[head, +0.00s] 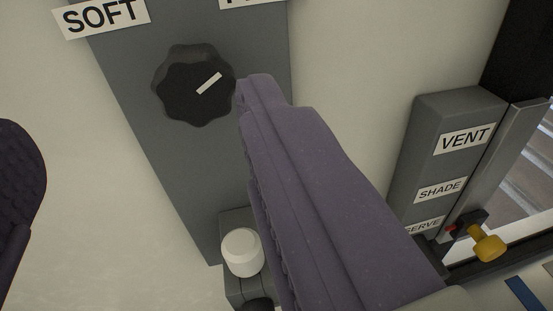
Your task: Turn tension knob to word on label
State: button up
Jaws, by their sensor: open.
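The dark, scalloped tension knob (193,85) sits on a grey panel (165,150) in the upper left of the head view. Its white pointer mark slants to the upper right. A SOFT label (100,15) is above left of the knob. A second label (250,3) above right is cut off by the top edge, so I cannot read its word. My gripper (135,105) is open, with purple padded fingers. The right finger's tip is at the knob's right edge; I cannot tell whether it touches. The left finger is well apart from the knob, at the left edge.
A white round button (242,252) on a small grey box is below the knob, left of the right finger. On the right is a grey block (460,105) with VENT, SHADE and a partly hidden label. A yellow knob (489,244) sticks out beside it, near a window.

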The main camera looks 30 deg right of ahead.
aim_at(196, 101)
jog(key=shift+m+h, duration=0.3)
jog(key=shift+h, duration=0.3)
jog(key=w+d, duration=0.1)
jog(key=w, duration=0.1)
jog(key=w+d+f+p, duration=0.1)
jog(key=w, duration=0.1)
jog(key=w+d, duration=0.1)
jog(key=w, duration=0.1)
jog(key=shift+w+d+f, duration=0.2)
jog(key=shift+w+f, duration=0.2)
jog(key=c, duration=1)
jog(key=shift+c, duration=0.2)
